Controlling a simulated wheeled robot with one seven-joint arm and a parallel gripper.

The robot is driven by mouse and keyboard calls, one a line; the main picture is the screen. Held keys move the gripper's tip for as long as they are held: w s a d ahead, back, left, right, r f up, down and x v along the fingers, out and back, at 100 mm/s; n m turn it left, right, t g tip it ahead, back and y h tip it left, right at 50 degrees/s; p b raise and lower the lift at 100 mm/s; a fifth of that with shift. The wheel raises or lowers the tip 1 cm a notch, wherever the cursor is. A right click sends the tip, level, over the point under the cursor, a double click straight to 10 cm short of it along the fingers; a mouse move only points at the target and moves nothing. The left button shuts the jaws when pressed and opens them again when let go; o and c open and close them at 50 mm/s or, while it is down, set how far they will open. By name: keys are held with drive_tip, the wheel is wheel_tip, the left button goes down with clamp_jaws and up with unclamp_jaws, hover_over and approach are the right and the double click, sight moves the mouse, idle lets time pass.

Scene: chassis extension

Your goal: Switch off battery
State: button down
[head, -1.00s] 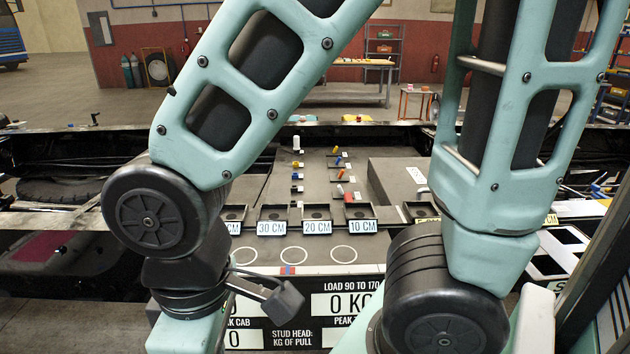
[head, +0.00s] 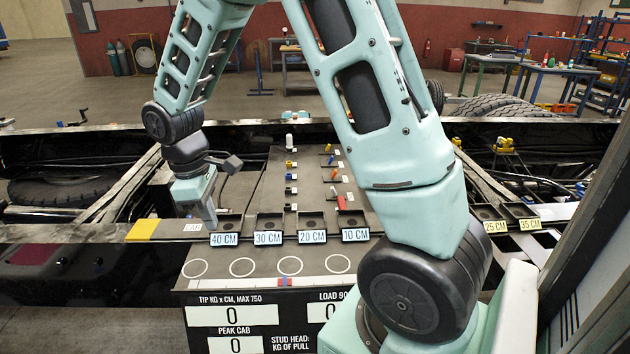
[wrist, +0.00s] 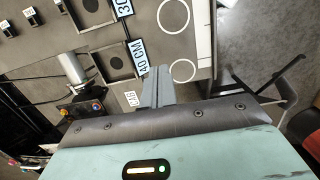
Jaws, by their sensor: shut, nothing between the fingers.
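My gripper (head: 209,219) points down at the left end of the test bench, beside the 40 CM label and the CAB label. In the wrist view its fingers (wrist: 157,86) are together and empty, close to the CAB label (wrist: 130,98). I cannot pick out a battery or its switch with certainty. A small dark block with orange and blue knobs (wrist: 82,108) shows left of the fingers in the wrist view, near a grey cylinder (wrist: 73,68). My arm hides part of the bench and chassis at the right in the head view.
The 40 CM label (head: 224,239) and its tray are right of my gripper. A yellow plate (head: 143,230) is to its left. A red piece (head: 341,201) lies by the 10 CM tray. Chassis rails (head: 85,240) surround the bench.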

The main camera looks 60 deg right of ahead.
drive_tip(key=d+f+g+h+p, duration=0.1)
drive_tip(key=d+f+p, duration=0.1)
drive_tip(key=d, duration=1.4)
drive_tip(key=d+f+g+h+p, duration=0.1)
drive_tip(key=d+p, duration=0.1)
drive_tip(key=d, duration=1.3)
drive_tip(key=shift+w+d+f+g, duration=0.3)
drive_tip(key=shift+w+d+f, duration=0.05)
drive_tip(key=shift+d+f, duration=0.05)
drive_tip(key=p+x, duration=0.3)
drive_tip(key=x, duration=0.6)
drive_tip(key=shift+s, duration=0.1)
drive_tip(key=shift+s+d+f+p, duration=0.15)
drive_tip(key=shift+s+d+p, duration=0.3)
drive_tip(key=shift+s+p, duration=0.15)
drive_tip(key=shift+s+d+f+p, duration=0.15)
drive_tip(key=shift+s+d+p, duration=0.35)
drive_tip(key=shift+s+p, duration=0.15)
drive_tip(key=shift+s+d+f, duration=0.2)
drive_tip(key=shift+s+d, duration=0.15)
